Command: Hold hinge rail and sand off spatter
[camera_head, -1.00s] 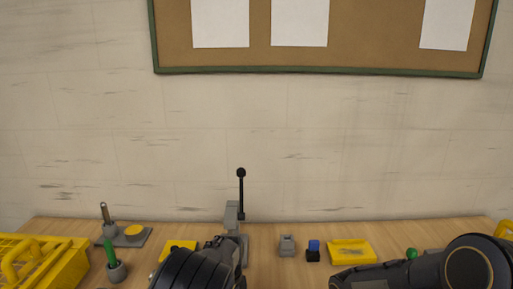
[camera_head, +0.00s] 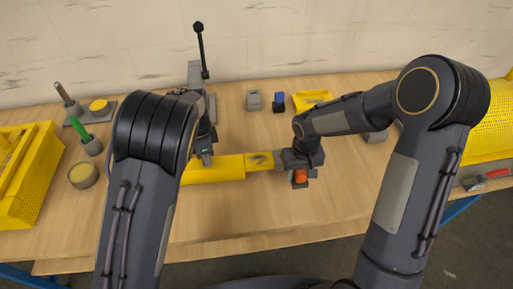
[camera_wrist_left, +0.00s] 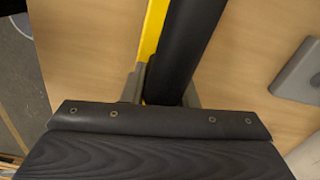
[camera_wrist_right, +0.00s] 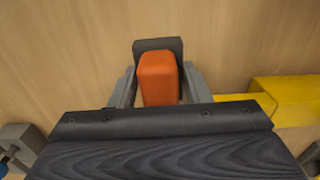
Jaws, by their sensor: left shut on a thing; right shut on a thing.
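The hinge rail (camera_head: 215,170) is a long yellow bar lying across the bench, its left part hidden behind my left arm. A dark mottled patch (camera_head: 259,160) marks its right part. My left gripper (camera_head: 205,160) is shut on the rail; in the left wrist view a yellow strip (camera_wrist_left: 153,30) runs between its fingers beside a dark rounded shape. My right gripper (camera_head: 299,170) is shut on an orange block with a dark grey plate (camera_head: 300,177), by the rail's right end. The orange block fills the fingers in the right wrist view (camera_wrist_right: 158,78). I cannot tell whether it touches the rail.
A grey clamp with an upright black lever (camera_head: 202,50) stands behind my left gripper. At the left are a yellow crate (camera_head: 38,170), a cup with a green-handled tool (camera_head: 91,146) and a round tub (camera_head: 83,176). A yellow tray (camera_head: 311,98) lies behind. The front bench is clear.

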